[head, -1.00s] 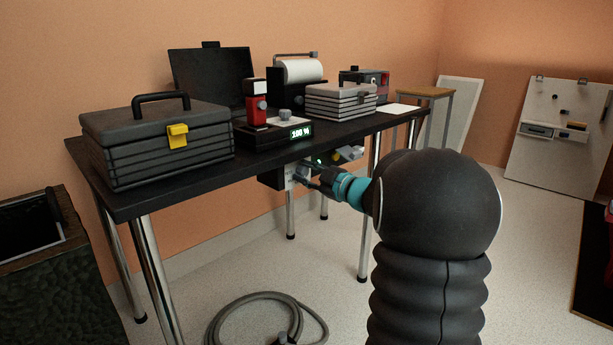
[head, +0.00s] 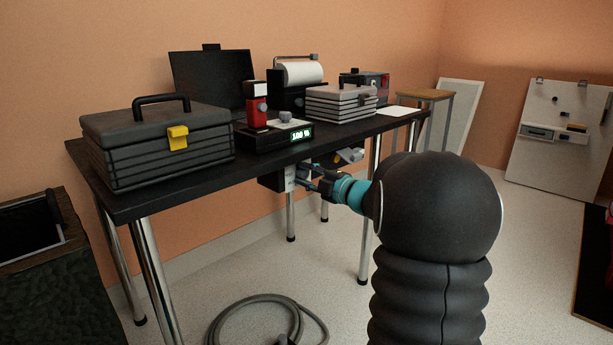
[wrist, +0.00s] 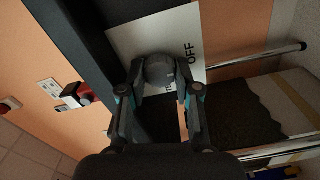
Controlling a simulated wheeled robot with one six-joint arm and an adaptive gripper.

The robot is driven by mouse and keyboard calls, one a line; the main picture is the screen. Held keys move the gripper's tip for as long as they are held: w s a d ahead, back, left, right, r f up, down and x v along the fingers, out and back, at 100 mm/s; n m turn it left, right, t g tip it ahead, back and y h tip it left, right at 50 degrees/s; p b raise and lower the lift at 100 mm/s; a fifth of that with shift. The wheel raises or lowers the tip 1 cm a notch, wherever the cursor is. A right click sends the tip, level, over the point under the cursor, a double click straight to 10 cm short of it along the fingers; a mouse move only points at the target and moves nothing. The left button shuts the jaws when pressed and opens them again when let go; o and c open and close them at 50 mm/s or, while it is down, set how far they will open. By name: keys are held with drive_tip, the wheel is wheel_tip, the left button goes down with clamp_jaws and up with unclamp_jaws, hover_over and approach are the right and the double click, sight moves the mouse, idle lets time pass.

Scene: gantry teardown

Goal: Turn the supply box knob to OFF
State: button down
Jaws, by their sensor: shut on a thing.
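The supply box (head: 270,181) hangs under the table top, with a pale front plate. In the wrist view the white plate (wrist: 130,40) carries the word OFF to the right of the round grey knob (wrist: 159,70). Another label below the knob is mostly hidden by a finger. My gripper (wrist: 162,88) has its two fingers on either side of the knob and is shut on it. In the head view my gripper (head: 306,184) is at the box front. I cannot tell which mark the knob points to.
The black table (head: 190,180) overhangs the box, with chrome legs (head: 290,215) nearby. On it stand a dark toolbox (head: 155,145), a unit with a lit display (head: 301,135) and a grey case (head: 340,103). A coiled hose (head: 265,300) lies on the floor.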

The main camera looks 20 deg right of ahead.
drive_tip(key=c, duration=0.8)
unclamp_jaws()
